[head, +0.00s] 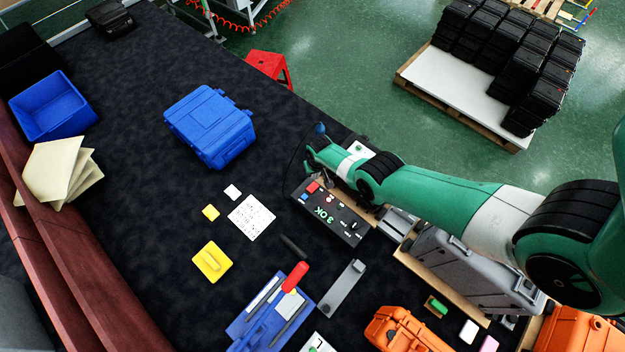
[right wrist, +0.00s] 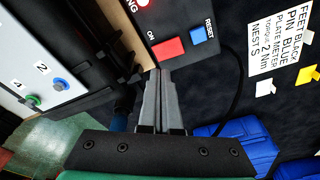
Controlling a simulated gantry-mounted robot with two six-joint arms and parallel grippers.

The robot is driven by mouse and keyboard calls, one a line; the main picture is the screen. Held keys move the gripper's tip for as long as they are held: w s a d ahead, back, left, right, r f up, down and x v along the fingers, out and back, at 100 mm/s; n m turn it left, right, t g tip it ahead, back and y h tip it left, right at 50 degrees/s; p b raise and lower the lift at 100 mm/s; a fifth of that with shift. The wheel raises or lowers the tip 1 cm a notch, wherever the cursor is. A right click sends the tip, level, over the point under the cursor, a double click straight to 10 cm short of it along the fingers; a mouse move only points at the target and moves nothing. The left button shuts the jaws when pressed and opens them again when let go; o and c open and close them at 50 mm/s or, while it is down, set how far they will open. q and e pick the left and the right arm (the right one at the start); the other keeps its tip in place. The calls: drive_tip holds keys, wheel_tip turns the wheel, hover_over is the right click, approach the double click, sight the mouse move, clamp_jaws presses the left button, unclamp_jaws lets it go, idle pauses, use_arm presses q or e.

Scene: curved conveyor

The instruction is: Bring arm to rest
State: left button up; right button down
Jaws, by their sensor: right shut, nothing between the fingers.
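My right arm reaches in from the right in the head view, and its gripper (head: 314,146) is above the far end of the black control box (head: 335,215). In the right wrist view the two fingers (right wrist: 158,74) lie together, shut and empty. Their tips appear just beside the control box's edge, close to the red ON button (right wrist: 168,48); I cannot tell whether they touch it. A blue RESET button (right wrist: 198,35) is to its right. My left gripper is not in view.
A blue case (head: 210,125) lies on the dark conveyor, with a blue bin (head: 50,106) at left. A white printed card (head: 251,217), yellow pieces and a blue tool tray (head: 245,325) lie nearer. A grey case (head: 470,270) and orange case (head: 405,330) are beneath or near my right arm.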

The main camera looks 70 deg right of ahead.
drive_tip(key=shift+r+p, duration=0.55)
drive_tip(key=shift+r, duration=0.3)
